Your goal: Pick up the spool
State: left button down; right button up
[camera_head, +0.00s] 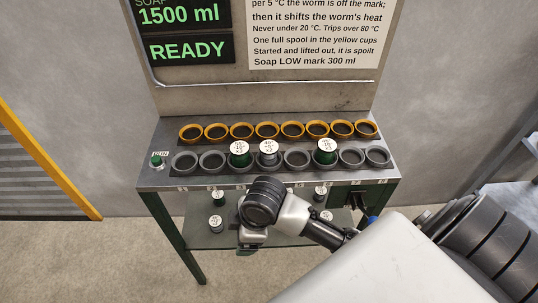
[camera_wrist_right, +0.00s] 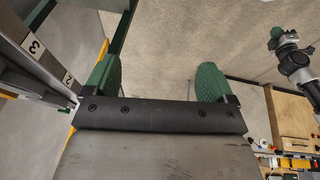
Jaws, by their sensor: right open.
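Three spools with white marked tops stand in the front row of grey cups: a green spool (camera_head: 239,151), a grey spool (camera_head: 268,152) and another green spool (camera_head: 327,150). More spools stand on the lower shelf, among them a grey one (camera_head: 216,225) left of my right wrist and one at the right (camera_head: 320,194). My right gripper (camera_head: 251,243) hangs in front of the table edge, partly hidden by its wrist. In the right wrist view its green-padded fingers (camera_wrist_right: 158,78) are wide apart with nothing between them.
The metal table (camera_head: 150,178) has a back row of empty yellow cups (camera_head: 267,130). A green RUN button (camera_head: 156,162) is at its left end. A panel reading READY (camera_head: 190,49) stands behind. The table's numbered front edge (camera_wrist_right: 52,65) runs close beside my right gripper.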

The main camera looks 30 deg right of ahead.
jog(key=w+d+r+n, duration=0.1)
jog(key=w+r+n, duration=0.2)
jog(key=n, duration=0.1)
jog(key=n+g+h, duration=0.3)
jog(key=n, duration=0.2)
send_near(269, 146)
jog(key=shift+s+a+f, duration=0.25)
jog(key=shift+s+a, duration=0.05)
jog(key=shift+s, duration=0.35)
jog(key=shift+d+r, duration=0.2)
jog(key=shift+d, duration=0.1)
notch_tip(269, 146, down, 5)
jog(key=shift+w+f+p, duration=0.1)
jog(key=shift+w+p, duration=0.05)
jog(key=shift+p, duration=0.2)
jog(key=shift+w+d+f+p, duration=0.1)
jog(key=shift+f+p, duration=0.15)
jog(key=shift+f, duration=0.65)
jog(key=shift+w+f+p, duration=0.15)
jog(key=shift+f+p, duration=0.05)
jog(key=shift+f, duration=0.65)
jog(key=shift+w+d+f+p, duration=0.1)
jog(key=shift+f+p, duration=0.15)
jog(key=shift+f, duration=0.65)
pick_arm(q)
notch_tip(269, 146, up, 2)
pick_arm(e)
jog(key=c, duration=1.1)
